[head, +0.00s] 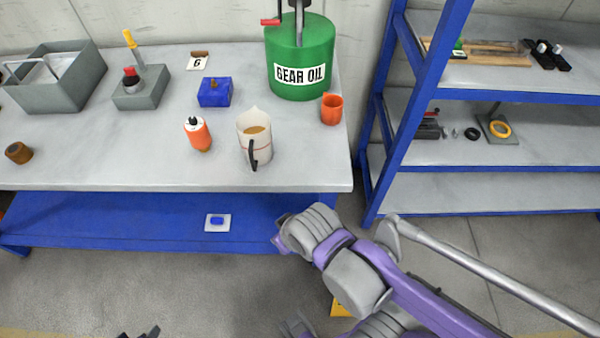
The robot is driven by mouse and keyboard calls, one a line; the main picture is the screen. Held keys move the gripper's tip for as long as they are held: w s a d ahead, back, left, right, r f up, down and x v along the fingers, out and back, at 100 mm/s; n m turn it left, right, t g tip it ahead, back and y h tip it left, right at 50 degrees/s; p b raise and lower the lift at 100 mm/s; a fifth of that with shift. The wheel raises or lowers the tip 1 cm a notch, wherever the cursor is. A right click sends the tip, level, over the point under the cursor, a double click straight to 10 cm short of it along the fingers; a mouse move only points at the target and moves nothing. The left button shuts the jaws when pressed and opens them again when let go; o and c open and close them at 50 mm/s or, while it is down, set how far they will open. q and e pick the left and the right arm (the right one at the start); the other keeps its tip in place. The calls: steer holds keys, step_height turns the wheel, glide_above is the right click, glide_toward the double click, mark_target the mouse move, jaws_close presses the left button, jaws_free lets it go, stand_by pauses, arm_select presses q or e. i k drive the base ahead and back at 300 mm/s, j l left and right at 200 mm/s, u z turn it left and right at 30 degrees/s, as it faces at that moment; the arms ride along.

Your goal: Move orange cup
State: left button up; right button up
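The orange cup (332,110) stands upright on the grey workbench (300,165), near its right edge, just in front of the green gear oil can. Nothing touches the cup. My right arm comes in from the lower right, and its gripper (280,243) is in front of the bench's front edge, lower than the cup and apart from it. Its fingers are mostly hidden behind the wrist. Small dark tips at the bottom edge look like part of my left gripper (140,334); the rest is out of frame.
The green can (300,62) stands behind the cup. A white measuring jug (254,140) and an orange bottle (198,133) stand to its left, with a blue box (214,92) farther back. A blue-framed shelf (395,110) is on the right. The front right bench corner is clear.

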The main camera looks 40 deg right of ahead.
mark_target(332, 104)
steer(key=z, duration=1.65)
steer(key=i+j+z, duration=0.1)
steer(key=j+z, duration=0.2)
steer(key=i+j+z, duration=0.1)
steer(key=j+z, duration=0.2)
steer(key=l, duration=0.05)
